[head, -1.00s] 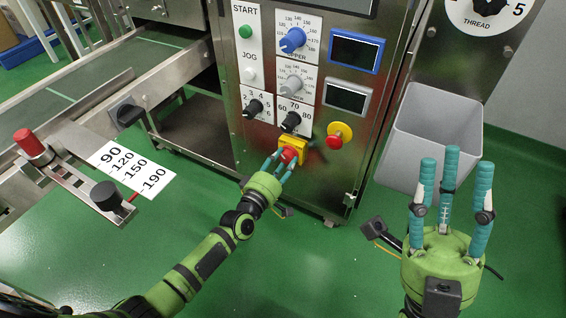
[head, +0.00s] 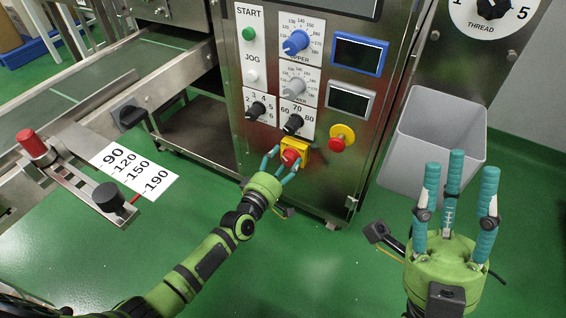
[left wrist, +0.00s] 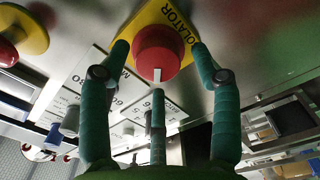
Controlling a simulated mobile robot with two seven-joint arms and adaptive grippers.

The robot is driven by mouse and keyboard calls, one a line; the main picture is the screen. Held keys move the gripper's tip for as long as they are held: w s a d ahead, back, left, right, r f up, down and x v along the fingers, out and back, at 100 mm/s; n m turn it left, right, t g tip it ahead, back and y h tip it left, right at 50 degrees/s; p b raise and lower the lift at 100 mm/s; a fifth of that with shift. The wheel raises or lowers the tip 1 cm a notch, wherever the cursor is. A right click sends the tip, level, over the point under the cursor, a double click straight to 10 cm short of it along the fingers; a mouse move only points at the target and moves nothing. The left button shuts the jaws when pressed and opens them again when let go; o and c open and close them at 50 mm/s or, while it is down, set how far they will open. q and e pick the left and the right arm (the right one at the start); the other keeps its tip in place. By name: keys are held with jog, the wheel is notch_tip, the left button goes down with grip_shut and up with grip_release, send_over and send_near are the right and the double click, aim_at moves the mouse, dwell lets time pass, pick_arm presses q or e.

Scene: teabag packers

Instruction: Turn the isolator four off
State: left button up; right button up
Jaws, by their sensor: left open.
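The isolator is a red round knob (head: 291,157) on a yellow plate (head: 303,145), low on the steel front panel. In the left wrist view, the red knob (left wrist: 158,50) has a white mark at its near edge, and the yellow plate (left wrist: 171,18) shows part of the word ISOLATOR. My left gripper (head: 286,160) is open, its teal fingers spread around the knob with gaps at both sides in the left wrist view (left wrist: 159,62). No isolator number is readable. My right gripper (head: 456,180) is open and empty, fingers up, in front of the grey bin.
A red emergency button (head: 338,143) on a yellow base sits right of the isolator. Black dials (head: 294,124) are just above it. A grey bin (head: 432,140) stands right of the panel. A conveyor (head: 150,90) runs at the left. Green floor is open below.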

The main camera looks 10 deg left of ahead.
pick_arm(q)
jog(key=shift+s+f, duration=0.1)
jog(key=shift+s, duration=0.35)
jog(key=v, duration=1.1)
jog(key=shift+a, duration=0.15)
